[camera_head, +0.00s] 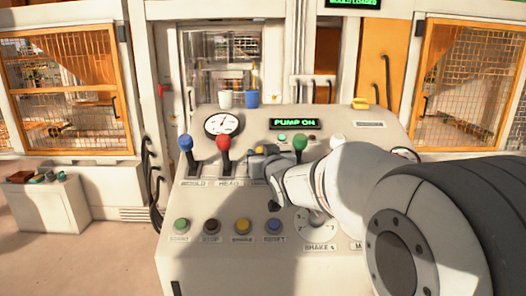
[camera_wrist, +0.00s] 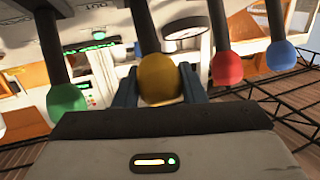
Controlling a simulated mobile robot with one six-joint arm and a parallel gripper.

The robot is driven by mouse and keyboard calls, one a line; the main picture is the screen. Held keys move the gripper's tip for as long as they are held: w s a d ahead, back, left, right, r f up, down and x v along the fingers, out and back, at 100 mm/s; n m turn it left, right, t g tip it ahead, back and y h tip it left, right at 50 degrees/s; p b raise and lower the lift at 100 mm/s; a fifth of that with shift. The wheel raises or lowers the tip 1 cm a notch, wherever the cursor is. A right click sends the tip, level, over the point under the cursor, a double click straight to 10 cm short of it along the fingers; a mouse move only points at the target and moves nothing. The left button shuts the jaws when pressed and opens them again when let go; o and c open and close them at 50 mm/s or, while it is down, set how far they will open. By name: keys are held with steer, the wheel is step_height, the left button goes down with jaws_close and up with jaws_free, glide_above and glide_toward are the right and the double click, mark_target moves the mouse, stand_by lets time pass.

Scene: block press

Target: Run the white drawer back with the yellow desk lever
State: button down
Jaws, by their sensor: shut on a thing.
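The yellow lever's round knob (camera_wrist: 160,80) sits between the two fingers of my gripper (camera_wrist: 157,88) in the wrist view, and they are shut on it. Its dark shaft runs up from the knob in that view. In the head view my gripper (camera_head: 259,157) is at the desk's lever row, between the red lever (camera_head: 223,145) and the green lever (camera_head: 299,143). My gripper and wrist hide the yellow lever there. I cannot make out the white drawer in either view.
A blue lever (camera_head: 186,143) stands left of the red one. The desk (camera_head: 190,262) carries a row of buttons, a gauge (camera_head: 222,123) and a display (camera_head: 295,124) reading "PUMP ON". Two cups stand at its back edge. Orange-framed mesh cages flank the press.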

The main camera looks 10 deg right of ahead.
steer(key=w+r, duration=0.2)
steer(key=w, duration=0.1)
steer(key=shift+w+d+r+p, duration=0.2)
steer(key=shift+d+p, duration=0.1)
steer(key=shift+d, duration=0.05)
steer(key=c, duration=0.9)
jaws_free()
steer(key=shift+f, duration=0.1)
steer(key=s+r+b, duration=0.1)
steer(key=s, duration=0.6)
steer(key=shift+s+d, duration=0.3)
steer(key=shift+s, duration=0.05)
